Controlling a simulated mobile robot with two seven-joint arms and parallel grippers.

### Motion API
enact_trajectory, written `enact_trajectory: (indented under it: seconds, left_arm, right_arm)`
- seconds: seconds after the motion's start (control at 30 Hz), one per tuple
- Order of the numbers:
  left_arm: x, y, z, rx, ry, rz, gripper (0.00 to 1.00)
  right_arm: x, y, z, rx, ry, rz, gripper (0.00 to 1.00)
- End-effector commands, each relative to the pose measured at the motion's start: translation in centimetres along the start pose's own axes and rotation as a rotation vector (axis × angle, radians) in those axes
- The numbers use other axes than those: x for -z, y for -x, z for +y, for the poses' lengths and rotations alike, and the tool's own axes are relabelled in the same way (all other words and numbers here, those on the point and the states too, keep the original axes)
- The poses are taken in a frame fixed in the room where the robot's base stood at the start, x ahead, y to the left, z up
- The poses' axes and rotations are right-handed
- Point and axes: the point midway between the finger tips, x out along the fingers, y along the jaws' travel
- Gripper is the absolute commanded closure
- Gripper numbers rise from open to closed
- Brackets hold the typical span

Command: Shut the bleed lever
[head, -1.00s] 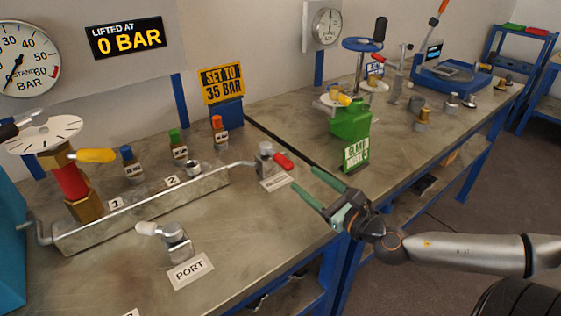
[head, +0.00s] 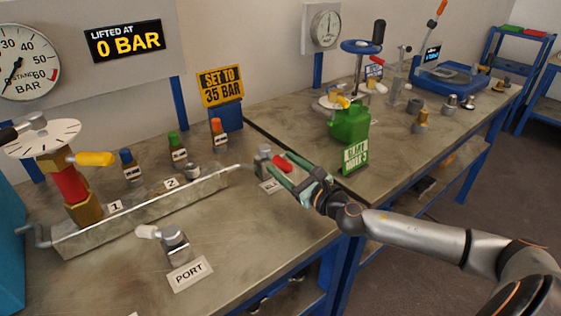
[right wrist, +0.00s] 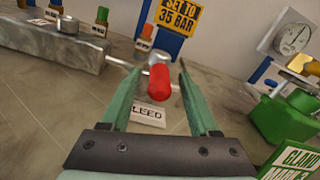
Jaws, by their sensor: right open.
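The bleed lever has a red grip (head: 283,163) and sits on a grey metal valve body (head: 264,163) near the right end of the long metal tray. Its white label (head: 271,186) lies in front, partly hidden by my gripper. My right gripper (head: 277,174) is open, with green fingers reaching to the lever. In the right wrist view the red grip (right wrist: 159,83) shows between the two spread fingers (right wrist: 155,88), pointing towards the camera. I cannot tell whether a finger touches it. The left gripper is not in view.
A port valve with a white-tipped lever (head: 172,242) stands at the front of the bench. A metal tray (head: 150,210) runs behind it. Several small bottles stand at the back. A green can (head: 350,122) and a green sign (head: 355,158) stand to the right.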

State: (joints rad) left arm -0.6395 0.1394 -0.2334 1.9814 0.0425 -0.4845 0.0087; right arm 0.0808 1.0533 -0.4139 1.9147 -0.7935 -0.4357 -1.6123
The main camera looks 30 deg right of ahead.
Motion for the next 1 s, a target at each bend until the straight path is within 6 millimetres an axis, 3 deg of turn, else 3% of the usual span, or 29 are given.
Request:
enact_trajectory:
  seconds: [0.2,0.57,1.0]
  left_arm:
    - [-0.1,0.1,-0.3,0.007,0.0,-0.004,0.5]
    - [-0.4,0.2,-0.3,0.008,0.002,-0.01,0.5]
    - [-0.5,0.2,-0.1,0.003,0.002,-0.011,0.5]
  right_arm:
    - [-0.1,-1.4,0.0,0.0,-0.001,-0.001,0.39]
    - [0.0,-1.7,0.1,-0.002,0.0,0.0,0.39]
    - [0.0,-1.7,0.1,-0.001,0.0,0.0,0.88]
